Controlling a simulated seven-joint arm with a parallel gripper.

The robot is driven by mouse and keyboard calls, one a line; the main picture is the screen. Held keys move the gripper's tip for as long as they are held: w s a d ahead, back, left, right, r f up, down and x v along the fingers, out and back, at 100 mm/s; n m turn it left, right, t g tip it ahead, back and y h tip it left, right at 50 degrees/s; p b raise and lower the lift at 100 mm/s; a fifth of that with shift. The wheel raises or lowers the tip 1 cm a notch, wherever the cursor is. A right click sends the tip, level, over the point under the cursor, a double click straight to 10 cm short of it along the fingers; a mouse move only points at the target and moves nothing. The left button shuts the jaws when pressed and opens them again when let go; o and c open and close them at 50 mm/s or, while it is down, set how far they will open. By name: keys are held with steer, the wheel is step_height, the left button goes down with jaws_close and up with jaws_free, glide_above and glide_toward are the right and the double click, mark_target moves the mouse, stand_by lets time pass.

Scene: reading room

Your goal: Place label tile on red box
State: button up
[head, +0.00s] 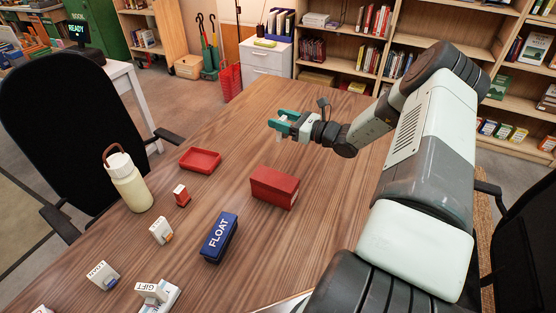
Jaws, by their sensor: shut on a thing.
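My gripper (283,124) has teal fingers and is held above the far part of the wooden table, beyond the red box. It is shut on a small pale piece, apparently the label tile (280,121); its face is too small to read. The red box (268,188) stands closed on the table near the middle, with a pale label patch on its near end. The gripper and its piece are apart from the box, up and slightly to the right of it in the picture.
Several white lettered blocks (102,275) lie at the near left. The wooden table (245,135) is clear behind the box.

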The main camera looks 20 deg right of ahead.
steer(key=s+a+r, duration=0.3)
steer(key=s, duration=0.3)
steer(key=s+a+r, duration=0.4)
steer(key=s, duration=0.2)
glide_above(275, 178)
steer(key=shift+n+g+y, duration=0.3)
steer(key=shift+y, duration=0.1)
steer(key=f, duration=0.9)
steer(key=shift+w+a+f, duration=0.2)
steer(key=shift+a+f, duration=0.05)
steer(key=shift+f, duration=0.15)
steer(key=shift+f, duration=0.15)
steer(key=o, duration=1)
steer(key=shift+o, duration=0.2)
steer(key=shift+s+d, duration=0.25)
steer(key=shift+d, duration=0.05)
steer(key=v, duration=1.1)
